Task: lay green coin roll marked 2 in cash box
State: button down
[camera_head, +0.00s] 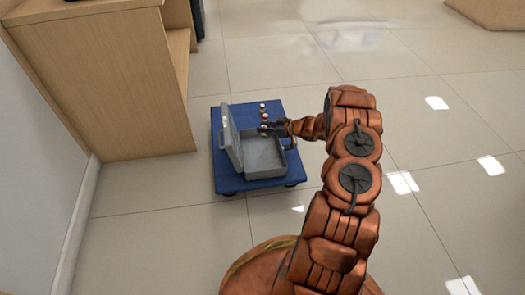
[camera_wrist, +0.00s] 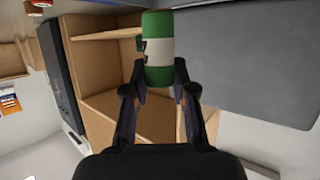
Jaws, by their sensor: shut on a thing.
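The green coin roll (camera_wrist: 158,50), with a pale band and a partly visible dark mark, is held between the fingertips of my gripper (camera_wrist: 159,77) in the wrist view. The number on it cannot be read. In the head view my gripper (camera_head: 272,128) is over the back part of the grey cash box (camera_head: 262,168). The box stands with its lid (camera_head: 231,138) raised on the left side. The roll is too small to make out clearly in the head view. Whether it touches the box cannot be told.
The box stands on a blue platform (camera_head: 230,184) on the tiled floor. Small coin rolls (camera_head: 263,110) stand behind the box on the platform. A wooden counter (camera_head: 105,85) is at the left. The floor to the right is open.

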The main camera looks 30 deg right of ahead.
notch_tip(320, 180, down, 9)
jog(key=b, duration=0.2)
jog(key=shift+r+b, duration=0.2)
jog(key=shift+b, duration=0.2)
jog(key=shift+f, duration=0.2)
jog(key=c, duration=1)
grip_release()
jog(key=shift+o, duration=0.2)
jog(key=shift+r, duration=0.15)
